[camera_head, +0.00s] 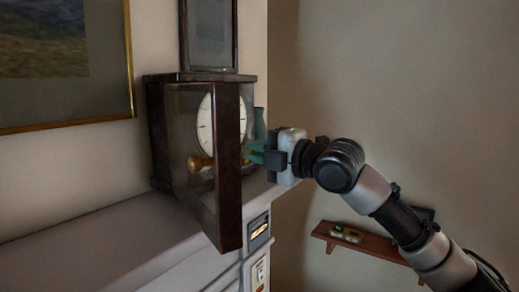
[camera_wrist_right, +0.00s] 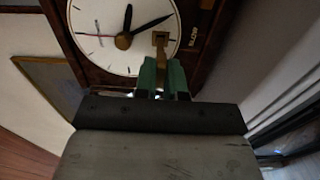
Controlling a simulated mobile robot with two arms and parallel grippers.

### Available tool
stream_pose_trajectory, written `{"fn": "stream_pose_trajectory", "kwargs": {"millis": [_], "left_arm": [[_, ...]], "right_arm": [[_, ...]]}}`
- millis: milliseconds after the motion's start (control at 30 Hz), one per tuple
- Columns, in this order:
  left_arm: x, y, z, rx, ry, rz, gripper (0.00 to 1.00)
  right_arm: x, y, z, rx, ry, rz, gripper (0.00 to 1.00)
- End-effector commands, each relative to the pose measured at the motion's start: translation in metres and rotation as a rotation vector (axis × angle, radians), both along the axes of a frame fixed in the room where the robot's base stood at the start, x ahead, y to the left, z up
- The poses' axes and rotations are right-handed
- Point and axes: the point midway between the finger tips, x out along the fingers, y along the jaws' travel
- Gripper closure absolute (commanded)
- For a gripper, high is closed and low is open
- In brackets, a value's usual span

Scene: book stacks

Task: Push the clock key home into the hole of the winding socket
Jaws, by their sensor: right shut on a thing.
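The clock (camera_head: 160,125) stands on a pale ledge with its dark-framed door swung open. Its white dial (camera_head: 207,125) shows past the door frame and fills the top of the right wrist view (camera_wrist_right: 100,45). My right gripper (camera_head: 253,153), with green fingers, is beside the clock, partly behind the door frame in the head view. In the right wrist view its fingers (camera_wrist_right: 162,78) are shut on the brass clock key (camera_wrist_right: 160,42), which overlaps the lower right of the dial. The winding socket's hole is not distinguishable, so I cannot tell whether the key is in it. My left gripper is not in view.
The open door's frame (camera_head: 229,165) stands close left of my right gripper. A brass knob-like piece (camera_head: 198,163) shows below the dial. A small wooden shelf (camera_head: 365,245) is at lower right.

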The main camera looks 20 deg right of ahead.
Motion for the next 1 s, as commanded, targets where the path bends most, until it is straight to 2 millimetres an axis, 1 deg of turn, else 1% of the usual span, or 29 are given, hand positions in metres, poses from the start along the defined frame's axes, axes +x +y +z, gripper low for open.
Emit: {"fn": "stream_pose_trajectory", "kwargs": {"millis": [1000], "left_arm": [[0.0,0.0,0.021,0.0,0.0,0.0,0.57]], "right_arm": [[0.02,0.016,0.001,0.001,0.0,0.002,1.0]]}}
